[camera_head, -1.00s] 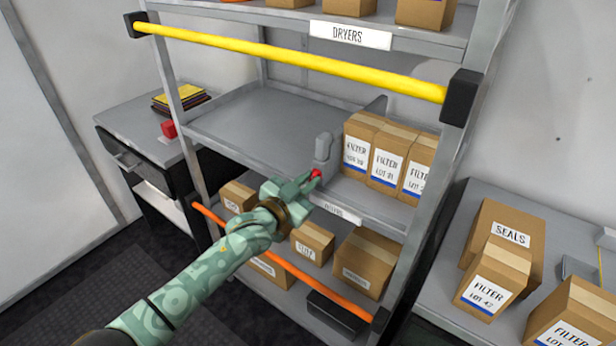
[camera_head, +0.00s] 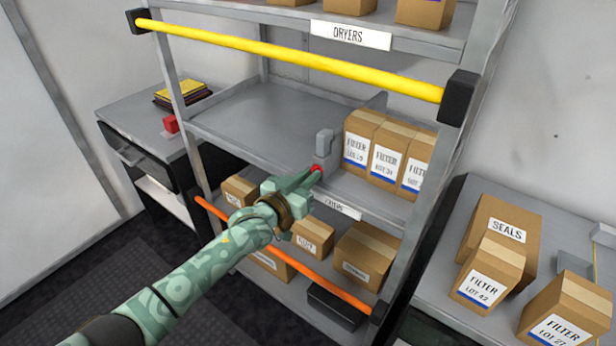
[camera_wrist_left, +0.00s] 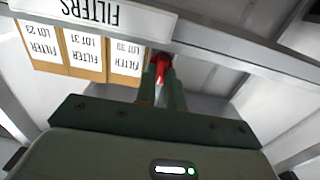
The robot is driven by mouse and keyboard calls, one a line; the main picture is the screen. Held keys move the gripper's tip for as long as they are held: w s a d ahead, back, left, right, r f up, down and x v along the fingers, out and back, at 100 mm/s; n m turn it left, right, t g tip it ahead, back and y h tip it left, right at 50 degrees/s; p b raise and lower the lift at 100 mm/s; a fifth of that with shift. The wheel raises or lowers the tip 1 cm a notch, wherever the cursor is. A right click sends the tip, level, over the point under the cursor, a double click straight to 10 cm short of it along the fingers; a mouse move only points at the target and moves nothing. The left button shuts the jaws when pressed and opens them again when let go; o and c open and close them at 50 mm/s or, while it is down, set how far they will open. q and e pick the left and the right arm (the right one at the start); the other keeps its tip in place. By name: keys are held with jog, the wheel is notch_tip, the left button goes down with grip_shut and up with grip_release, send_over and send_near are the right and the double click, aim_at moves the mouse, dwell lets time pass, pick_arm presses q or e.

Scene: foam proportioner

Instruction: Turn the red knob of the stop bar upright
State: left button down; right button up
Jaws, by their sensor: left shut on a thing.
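The red knob (camera_head: 316,168) sits at the front edge of the middle shelf, at the foot of a grey upright piece (camera_head: 324,144) that looks like part of the stop bar. My left gripper (camera_head: 313,174) reaches it from the lower left and is shut on it. In the left wrist view the red knob (camera_wrist_left: 160,62) shows between the two fingertips (camera_wrist_left: 161,70). The fingers hide much of the knob, so I cannot tell its exact angle. My right gripper is in neither view.
Filter boxes (camera_head: 388,152) stand right of the grey piece on the middle shelf (camera_head: 250,120); the shelf's left part is bare. A yellow bar (camera_head: 300,58) crosses above and an orange bar (camera_head: 290,262) below. A side table (camera_head: 450,265) with boxes stands at right.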

pick_arm(q)
jog(key=shift+f, duration=0.15)
jog(key=c, duration=1.5)
grip_release()
jog(key=shift+a, duration=0.1)
jog(key=p+v, duration=0.4)
jog(key=v, duration=1.2)
jog(key=shift+s, duration=0.15)
